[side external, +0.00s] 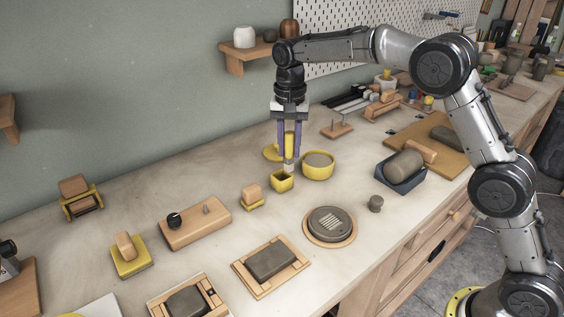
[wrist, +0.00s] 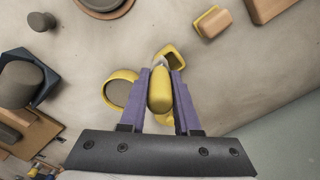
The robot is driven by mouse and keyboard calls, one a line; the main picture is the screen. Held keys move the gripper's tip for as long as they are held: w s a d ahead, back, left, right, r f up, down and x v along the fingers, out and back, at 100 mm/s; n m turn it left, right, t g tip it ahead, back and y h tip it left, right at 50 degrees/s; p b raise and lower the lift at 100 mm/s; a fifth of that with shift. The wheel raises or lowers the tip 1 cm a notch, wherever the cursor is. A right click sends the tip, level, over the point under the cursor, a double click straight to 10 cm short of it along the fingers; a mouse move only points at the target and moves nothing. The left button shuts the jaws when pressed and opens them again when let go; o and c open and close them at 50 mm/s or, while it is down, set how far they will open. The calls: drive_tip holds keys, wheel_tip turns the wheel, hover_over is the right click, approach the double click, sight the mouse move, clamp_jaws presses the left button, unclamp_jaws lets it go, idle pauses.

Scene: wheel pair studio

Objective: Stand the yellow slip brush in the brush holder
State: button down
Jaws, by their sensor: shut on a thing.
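My gripper (side external: 289,156) is shut on the yellow slip brush (side external: 290,143), which hangs upright with its pale tip down. In the wrist view the brush's yellow end (wrist: 160,92) sits between the purple fingers. The brush holder, a small square yellow cup (side external: 282,184), stands on the bench just below the tip. It also shows in the wrist view (wrist: 175,54), partly behind the brush. The tip overlaps the holder's back right rim in the side view; I cannot tell whether it is above, behind or inside the opening.
A round yellow bowl (side external: 318,171) stands close to the right of the holder. A yellow round piece (side external: 271,153) lies behind the gripper. A small wooden block on a yellow base (side external: 251,198) is in front left. Bare bench lies between these and the round grey disc (side external: 330,223).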

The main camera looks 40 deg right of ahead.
drive_tip(key=shift+w+a+f, duration=0.1)
drive_tip(key=shift+w+f, duration=0.3)
drive_tip(key=shift+f, duration=0.6)
drive_tip(key=shift+w+f, duration=0.4)
drive_tip(key=shift+f, duration=0.55)
drive_tip(key=shift+w+a+f, duration=0.1)
drive_tip(key=shift+w+f, duration=0.3)
drive_tip(key=shift+f, duration=0.6)
drive_tip(key=c, duration=0.6)
unclamp_jaws()
drive_tip(key=shift+f, duration=0.1)
